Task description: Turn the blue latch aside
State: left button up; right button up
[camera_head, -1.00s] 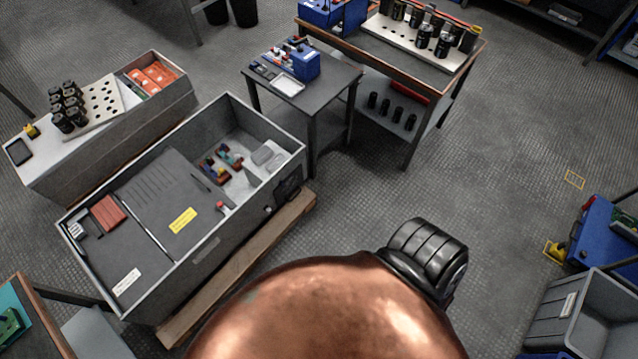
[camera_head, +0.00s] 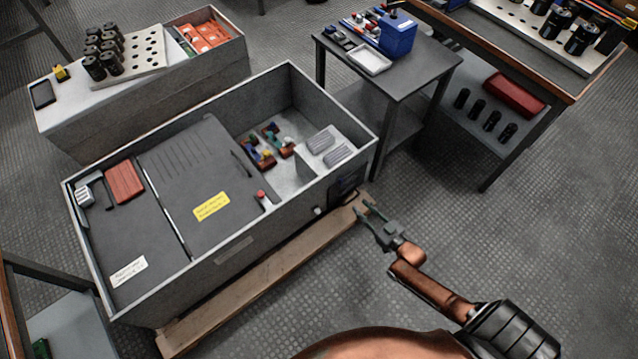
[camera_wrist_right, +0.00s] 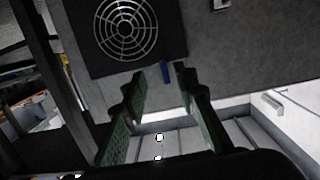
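The blue latch (camera_wrist_right: 166,72) is a small upright blue bar on the grey end panel of the cabinet, just below a round fan grille (camera_wrist_right: 124,27) in the right wrist view. I cannot make it out in the head view. My right gripper (camera_head: 364,210) is beside the right end of the open grey cabinet (camera_head: 227,262). In the right wrist view my right gripper (camera_wrist_right: 159,80) is open, with green-lined fingers. The latch appears between the fingertips, nearer the right finger; I cannot tell whether they touch. My left gripper is out of view.
A wooden beam (camera_head: 262,283) lies along the cabinet's front base. A small dark table (camera_head: 415,78) with a blue box stands behind the cabinet's right end. A larger workbench (camera_head: 500,55) is at the upper right. Floor to the right of the cabinet is clear.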

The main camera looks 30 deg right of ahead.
aim_at(342, 183)
jog(key=shift+t, duration=0.8)
jog(key=w+b, duration=0.1)
jog(key=w, duration=0.2)
jog(key=w+r+b, duration=0.1)
jog(key=w+b, duration=0.1)
jog(key=w, duration=0.1)
jog(key=w+r+b, duration=0.1)
jog(key=w, duration=0.3)
jog(key=shift+a, duration=0.35)
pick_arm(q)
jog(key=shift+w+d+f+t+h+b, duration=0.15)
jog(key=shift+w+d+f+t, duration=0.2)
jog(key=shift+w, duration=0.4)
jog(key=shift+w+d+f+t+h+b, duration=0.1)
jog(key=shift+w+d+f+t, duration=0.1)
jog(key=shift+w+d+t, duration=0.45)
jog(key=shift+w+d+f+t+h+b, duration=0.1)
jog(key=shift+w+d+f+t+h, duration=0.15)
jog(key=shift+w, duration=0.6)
pick_arm(e)
jog(key=shift+w+r, duration=0.2)
jog(key=shift+w, duration=0.35)
grip_shut()
